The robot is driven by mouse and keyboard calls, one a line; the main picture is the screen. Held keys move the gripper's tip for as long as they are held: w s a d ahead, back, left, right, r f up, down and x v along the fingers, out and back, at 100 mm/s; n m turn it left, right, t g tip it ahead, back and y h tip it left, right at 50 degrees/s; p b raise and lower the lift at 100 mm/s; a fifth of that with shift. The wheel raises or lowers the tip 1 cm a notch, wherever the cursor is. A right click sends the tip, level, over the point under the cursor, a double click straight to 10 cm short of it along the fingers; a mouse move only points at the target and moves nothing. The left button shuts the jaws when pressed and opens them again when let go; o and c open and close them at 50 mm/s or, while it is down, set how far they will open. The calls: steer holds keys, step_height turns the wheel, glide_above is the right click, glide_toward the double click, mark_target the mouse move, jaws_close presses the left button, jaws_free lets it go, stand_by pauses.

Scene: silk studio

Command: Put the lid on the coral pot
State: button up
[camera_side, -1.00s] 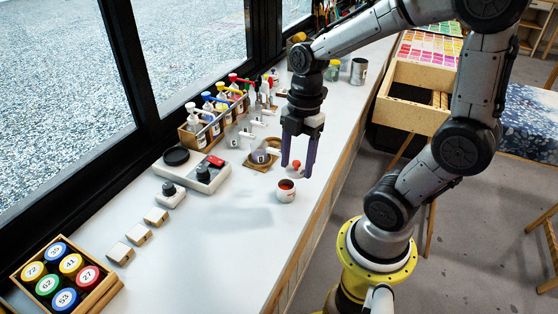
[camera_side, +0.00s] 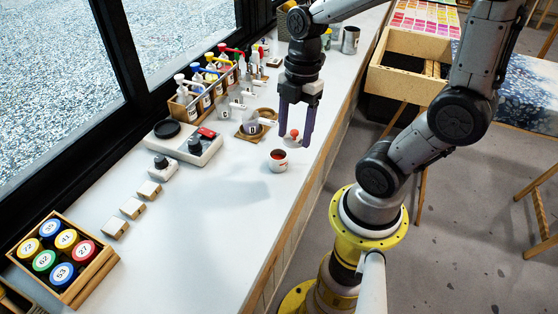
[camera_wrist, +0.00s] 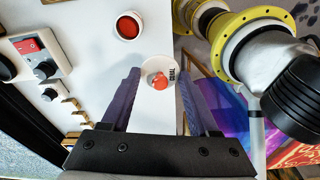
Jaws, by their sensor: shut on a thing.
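The coral pot (camera_side: 278,161) is a small white cup with a red inside, standing uncovered near the counter's front edge. In the wrist view the pot (camera_wrist: 129,27) is beyond my fingertips, slightly left. The lid (camera_wrist: 160,76) is a white disc with a red knob and small dark lettering. In the side view its red knob (camera_side: 294,133) shows between my fingers, behind the pot and slightly right of it. My gripper (camera_side: 295,138) points down and is shut on the lid, apart from the pot. The lid's height above the counter is hard to tell.
A pale console with dark knobs (camera_side: 184,146) and several small blocks (camera_side: 132,208) lie left of the pot. A wooden rack of bottles (camera_side: 206,92) and a brown tray (camera_side: 252,130) stand behind. A crate of numbered jars (camera_side: 60,250) is at front left. The counter's middle is clear.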

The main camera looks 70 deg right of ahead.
steer(key=shift+w, duration=0.2)
steer(key=shift+w+d+f, duration=0.65)
steer(key=shift+w+f, duration=0.15)
steer(key=shift+f, duration=0.5)
steer(key=shift+w+d+f, duration=0.6)
steer(key=shift+w+f, duration=0.25)
steer(key=shift+f, duration=0.45)
steer(key=shift+w+d+f, duration=0.65)
steer(key=shift+w+f, duration=0.15)
steer(key=shift+f, duration=0.5)
steer(key=shift+f, duration=0.7)
steer(key=o, duration=1.4)
steer(key=shift+r, duration=0.15)
